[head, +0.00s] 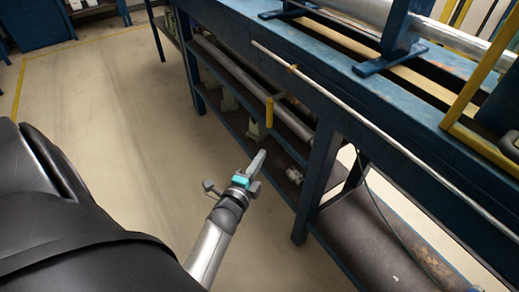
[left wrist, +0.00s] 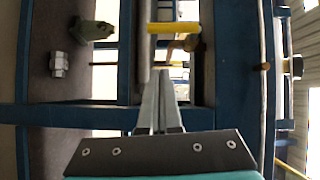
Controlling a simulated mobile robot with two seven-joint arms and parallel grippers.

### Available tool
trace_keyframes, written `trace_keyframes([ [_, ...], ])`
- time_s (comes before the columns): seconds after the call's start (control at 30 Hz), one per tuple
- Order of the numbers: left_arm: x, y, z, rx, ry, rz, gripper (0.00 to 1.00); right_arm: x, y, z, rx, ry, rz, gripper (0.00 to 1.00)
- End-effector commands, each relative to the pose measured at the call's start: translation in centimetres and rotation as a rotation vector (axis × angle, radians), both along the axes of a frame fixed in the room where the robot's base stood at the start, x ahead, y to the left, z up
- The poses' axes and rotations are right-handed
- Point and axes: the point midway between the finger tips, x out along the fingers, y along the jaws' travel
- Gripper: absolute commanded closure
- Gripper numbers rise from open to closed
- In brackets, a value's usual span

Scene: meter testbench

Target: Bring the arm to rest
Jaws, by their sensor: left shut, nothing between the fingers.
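My left gripper (head: 261,156) is in the middle of the head view, in front of the blue test bench (head: 318,180). Its grey fingers are shut with nothing between them. In the left wrist view the closed fingers (left wrist: 161,78) point toward the bench's blue frame and a yellow handle (left wrist: 172,28). The same yellow handle (head: 269,112) shows in the head view, just beyond the fingertips, and the fingers look apart from it. My right gripper is not in view.
A long metal rail (head: 345,115) runs along the bench's front edge. Lower shelves (head: 225,80) hold a grey pipe and several fittings. A yellow frame (head: 480,85) stands on top at right. Open concrete floor (head: 110,100) lies left of the bench.

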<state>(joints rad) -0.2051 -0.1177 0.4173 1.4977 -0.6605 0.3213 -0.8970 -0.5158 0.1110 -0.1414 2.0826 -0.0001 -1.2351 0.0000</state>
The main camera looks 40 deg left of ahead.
Motion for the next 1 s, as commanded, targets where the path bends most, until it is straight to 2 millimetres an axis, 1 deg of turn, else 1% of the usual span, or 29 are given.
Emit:
trace_keyframes([
  [0.47,0.0,0.0,0.0,-0.001,0.001,0.001,1.0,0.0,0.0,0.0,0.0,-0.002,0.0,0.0],
  [0.57,0.0,0.1,-0.1,-0.027,0.011,0.011,1.0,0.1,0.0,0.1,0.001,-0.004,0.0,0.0],
  [0.67,-0.3,0.3,-0.5,-0.11,0.042,0.043,1.0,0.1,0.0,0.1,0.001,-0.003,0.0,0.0],
  [0.73,-0.7,0.3,-1.1,-0.205,0.079,0.079,1.0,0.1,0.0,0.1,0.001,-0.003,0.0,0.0],
  [0.83,-1.5,-0.2,-2.2,-0.372,0.147,0.139,1.0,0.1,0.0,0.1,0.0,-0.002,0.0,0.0],
  [0.97,-3.3,-1.9,-4.0,-0.595,0.252,0.221,1.0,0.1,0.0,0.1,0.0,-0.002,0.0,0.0],
  [1.0,-4.0,-2.7,-4.6,-0.663,0.29,0.248,1.0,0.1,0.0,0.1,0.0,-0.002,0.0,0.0],
])
